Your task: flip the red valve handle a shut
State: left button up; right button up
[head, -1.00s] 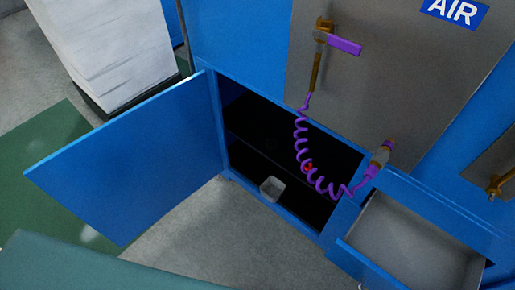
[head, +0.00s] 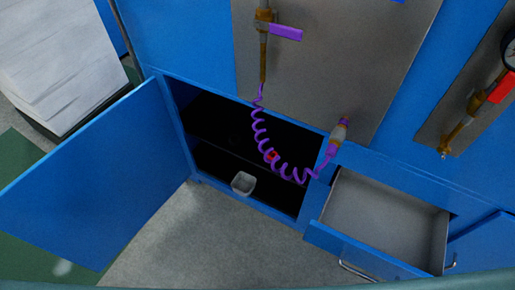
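A red valve handle (head: 502,87) shows at the right edge of the head view. It sits on a brass pipe fitting (head: 460,130) mounted on a grey metal panel, below a round gauge (head: 511,50) that is partly cut off. The handle sticks out to the upper right, and its far end is close to the picture edge. I see no letter on it. Neither of my grippers is in view, and nothing touches the handle.
A purple valve handle (head: 286,32) and a coiled purple hose (head: 262,135) hang on the middle panel. Below, a blue cabinet door (head: 95,180) stands open, with a small pale container (head: 243,184) inside. An open drawer (head: 330,238) juts out at lower right.

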aim_at(506, 85)
jog(key=z, duration=1.5)
